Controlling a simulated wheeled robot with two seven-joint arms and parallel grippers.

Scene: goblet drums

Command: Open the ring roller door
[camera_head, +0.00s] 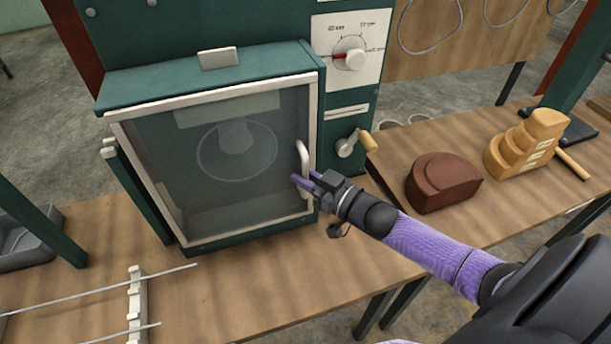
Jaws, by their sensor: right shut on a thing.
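The ring roller door (180,190) is a glazed panel in a pale frame on the front of a green machine (200,80). It looks shut. A round ring shape shows dimly behind the glass. A pale upright handle (303,158) sits at the door's right edge. My right gripper (304,183) comes in from the right and is shut on the lower part of the handle, its fingertips partly covering it. My left gripper is not in view.
A dial (349,59) and a small crank (353,144) are right of the door. A brown block (441,182) and stepped yellow wooden pieces (525,143) lie on the right bench. A rack with metal rods (137,300) stands at front left. The bench before the door is mostly clear.

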